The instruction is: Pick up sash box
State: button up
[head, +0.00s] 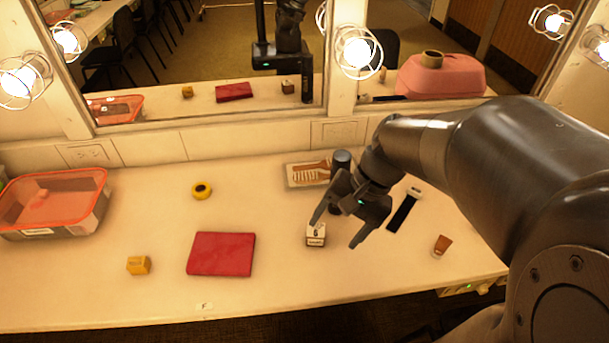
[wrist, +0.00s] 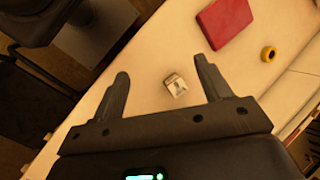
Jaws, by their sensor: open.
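A small box, white with dark sides and dark marks on its top (head: 316,235), stands on the white counter near the middle; I take it to be the sash box, but its lettering is too small to read. It also shows in the wrist view (wrist: 176,86), ahead of and between the finger lines. My gripper (head: 338,232) is open and empty, above and just right of the box in the head view, with one fingertip overlapping its top edge. In the wrist view both fingers of my gripper (wrist: 162,70) are spread apart; I see no contact with the box.
A red flat item (head: 221,254), yellow box (head: 138,265) and yellow roll (head: 201,190) lie to the left. A comb tray (head: 294,180) and dark cylinder (head: 342,158) stand behind; a black strap (head: 404,210) and brown cup (head: 442,246) are right. Mirrors line the back.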

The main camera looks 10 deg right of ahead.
jog(key=w+d+f+m+t+y, duration=0.4)
jog(key=w+f+m+t+y, duration=0.1)
jog(key=w+f+m+y, duration=0.9)
jog(key=m+h, duration=0.1)
send_near(309, 229)
jog(key=shift+x, duration=1.2)
jog(key=shift+w+a, duration=0.2)
jog(key=shift+a, duration=0.5)
jog(key=shift+x, duration=3.05)
jog(key=shift+f, duration=0.1)
jog(key=shift+c, duration=0.2)
jog(key=c, duration=1.1)
